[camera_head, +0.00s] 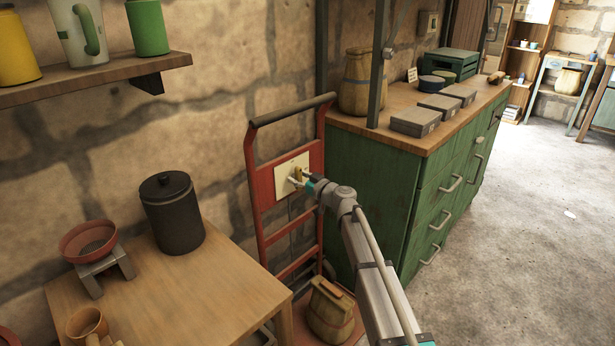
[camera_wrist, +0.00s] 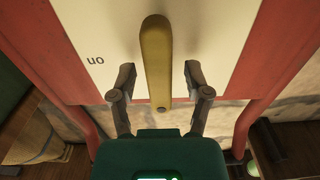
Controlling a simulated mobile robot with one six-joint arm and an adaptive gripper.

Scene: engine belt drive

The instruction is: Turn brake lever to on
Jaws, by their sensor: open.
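The brake lever is a mustard-yellow bar (camera_wrist: 155,55) on a cream plate (camera_wrist: 215,35), standing nearly upright in the wrist view. A small dark spot shows at its lower end there. The label "on" (camera_wrist: 95,60) reads upside down on the plate, left of the lever. In the head view the lever (camera_head: 298,173) and plate (camera_head: 284,178) are small and sit on the red hand truck. My gripper (camera_wrist: 159,76) is open, with one finger on each side of the lever and a visible gap on both sides. It also shows at the plate in the head view (camera_head: 297,181).
The red hand truck (camera_head: 256,172) leans by the stone wall. A wooden table (camera_head: 205,285) with a black canister (camera_head: 172,213) stands to its left, a green cabinet (camera_head: 395,187) to its right. A sack-like bag (camera_head: 331,309) sits at its base.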

